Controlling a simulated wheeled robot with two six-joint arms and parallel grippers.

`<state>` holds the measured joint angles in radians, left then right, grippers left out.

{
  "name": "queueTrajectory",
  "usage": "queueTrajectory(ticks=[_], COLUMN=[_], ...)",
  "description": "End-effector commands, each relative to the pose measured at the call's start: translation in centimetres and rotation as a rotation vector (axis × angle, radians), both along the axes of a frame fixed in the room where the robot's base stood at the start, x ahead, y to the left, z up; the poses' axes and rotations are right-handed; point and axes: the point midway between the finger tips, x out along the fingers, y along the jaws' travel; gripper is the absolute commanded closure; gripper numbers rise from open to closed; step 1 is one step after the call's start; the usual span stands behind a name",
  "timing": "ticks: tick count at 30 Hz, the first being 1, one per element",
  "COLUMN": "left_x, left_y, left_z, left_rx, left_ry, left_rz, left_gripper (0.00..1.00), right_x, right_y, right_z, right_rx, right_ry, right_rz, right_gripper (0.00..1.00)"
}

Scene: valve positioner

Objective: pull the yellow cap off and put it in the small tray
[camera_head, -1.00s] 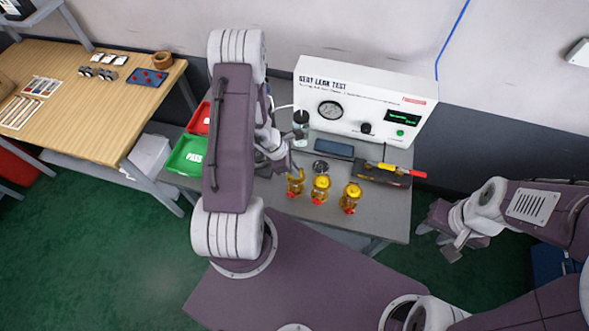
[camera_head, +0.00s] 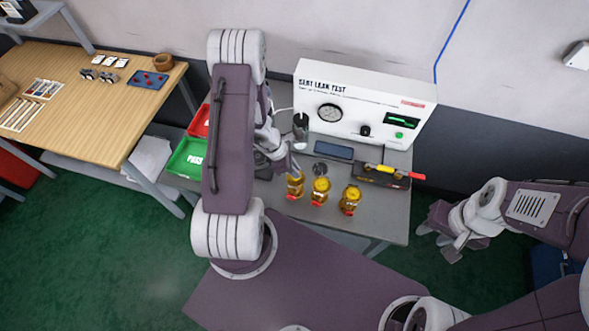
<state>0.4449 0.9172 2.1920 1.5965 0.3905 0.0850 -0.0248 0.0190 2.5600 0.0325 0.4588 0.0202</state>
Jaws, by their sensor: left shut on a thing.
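Three amber fittings with yellow tops and red lower parts stand in a row on the grey bench: the left one (camera_head: 295,187), the middle one (camera_head: 320,190) and the right one (camera_head: 350,200). My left gripper (camera_head: 295,172) reaches down at the left fitting and is shut on its yellow cap, though the fingertips are small and partly hidden by my arm. The cap still appears to be at the top of that fitting. A small dark round dish (camera_head: 320,168) lies just behind the fittings; I cannot tell which item is the small tray. My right gripper (camera_head: 445,243) is open and empty, right of the bench.
A white leak test unit (camera_head: 365,105) stands at the back. A black tray (camera_head: 372,179) with a red-and-yellow tool lies at right. A green PASS bin (camera_head: 188,158) and a red bin (camera_head: 200,122) are at left. A dark flat device (camera_head: 333,149) lies behind the dish.

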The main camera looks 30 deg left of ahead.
Motion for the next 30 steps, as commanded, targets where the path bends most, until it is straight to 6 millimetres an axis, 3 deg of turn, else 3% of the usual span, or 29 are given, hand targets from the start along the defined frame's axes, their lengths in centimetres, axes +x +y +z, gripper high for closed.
queueTrajectory(ticks=[15, 30], left_x=[0.0, -0.1], left_y=[0.0, -0.1], left_z=[3.9, 3.8], left_rx=[0.0, -0.001], left_ry=[0.0, 0.002], left_rz=[0.0, 0.062], left_gripper=[1.0, 1.0], right_x=[0.0, 0.0], right_y=[0.0, 0.0], right_z=[3.0, 2.9], right_rx=[0.0, 0.0], right_ry=[0.0, 0.0], right_rz=[0.0, 0.0], right_gripper=[0.64, 0.64])
